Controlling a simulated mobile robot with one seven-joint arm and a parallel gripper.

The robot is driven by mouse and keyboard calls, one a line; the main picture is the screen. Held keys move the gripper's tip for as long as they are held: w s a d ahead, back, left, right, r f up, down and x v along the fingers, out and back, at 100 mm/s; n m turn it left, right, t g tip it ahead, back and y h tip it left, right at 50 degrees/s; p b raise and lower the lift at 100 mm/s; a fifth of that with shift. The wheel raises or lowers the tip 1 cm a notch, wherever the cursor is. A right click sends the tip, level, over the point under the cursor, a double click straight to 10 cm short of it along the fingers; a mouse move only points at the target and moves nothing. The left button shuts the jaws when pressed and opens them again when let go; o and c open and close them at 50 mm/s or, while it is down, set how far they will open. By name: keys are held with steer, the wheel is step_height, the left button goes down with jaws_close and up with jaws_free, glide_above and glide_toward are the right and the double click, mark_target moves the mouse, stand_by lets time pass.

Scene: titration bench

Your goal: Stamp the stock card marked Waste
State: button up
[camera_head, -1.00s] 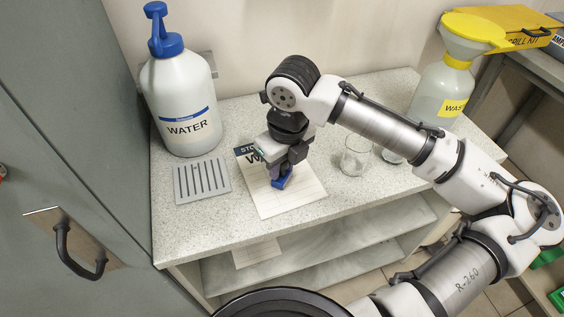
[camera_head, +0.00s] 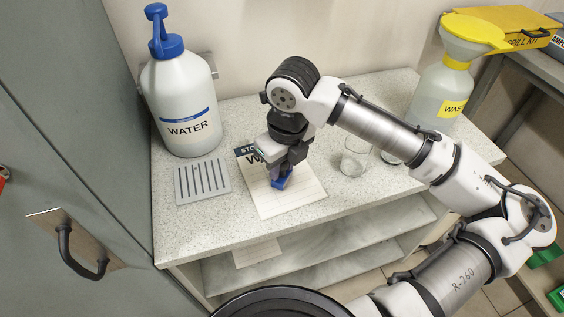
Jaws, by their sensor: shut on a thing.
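The stock card (camera_head: 290,203) lies flat on the speckled bench top; its dark header reads "STO" and a large "W" shows below, with the rest of the words hidden by my gripper. My gripper (camera_head: 284,174) points down over the card's upper middle and is shut on a blue stamp (camera_head: 281,184). The stamp's lower end is at or just above the card; I cannot tell whether it touches. No stamp mark shows on the visible part of the card.
A large WATER bottle (camera_head: 187,112) with a blue pump stands at the back left, behind a grey slotted tray (camera_head: 202,181). A clear beaker (camera_head: 354,160) stands right of the card. A waste bottle with yellow funnel (camera_head: 440,95) stands at the far right.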

steer(key=shift+r+p, duration=2.8)
steer(key=shift+r, duration=0.6)
steer(key=shift+w, duration=0.1)
